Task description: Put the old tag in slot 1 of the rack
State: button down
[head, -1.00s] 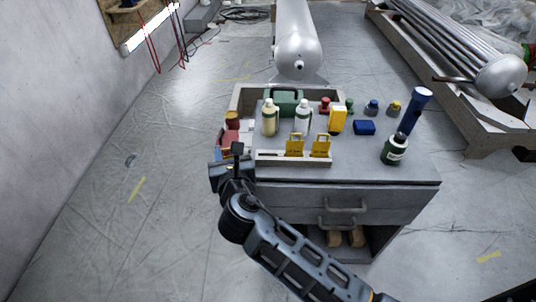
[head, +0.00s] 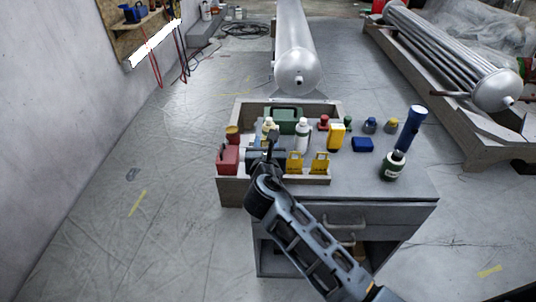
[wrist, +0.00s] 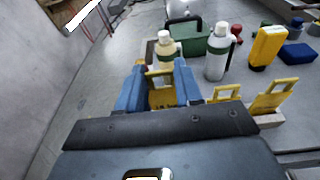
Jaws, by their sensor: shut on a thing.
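My gripper (head: 272,142) is shut on a yellow tag (wrist: 160,92), seen between its blue fingers in the wrist view; I cannot read any marking on it. It is held at the left end of the pale rack (head: 312,179) on the bench's front edge. I cannot tell whether the held tag touches the rack. Two other yellow tags stand upright in the rack, one in the middle (head: 294,162) and one at the right (head: 320,162). My gripper and arm hide the rack's left part.
A cream bottle (wrist: 167,52) and a white bottle (head: 302,134) stand behind the rack, with a green case (head: 284,120). A yellow box (head: 336,137), a blue box (head: 362,145) and a blue torch-like cylinder (head: 410,128) are to the right. A red box (head: 228,158) is left.

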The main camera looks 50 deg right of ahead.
jog(key=shift+d+f+b, duration=0.2)
jog(key=shift+d+f, duration=0.05)
jog(key=shift+f, duration=0.9)
jog(key=shift+d+f+b, duration=0.2)
jog(key=shift+f, duration=0.95)
jog(key=shift+f, duration=0.1)
jog(key=c, duration=0.7)
grip_release()
jog(key=shift+c, duration=0.2)
jog(key=v, duration=1.2)
jog(key=shift+r, duration=0.2)
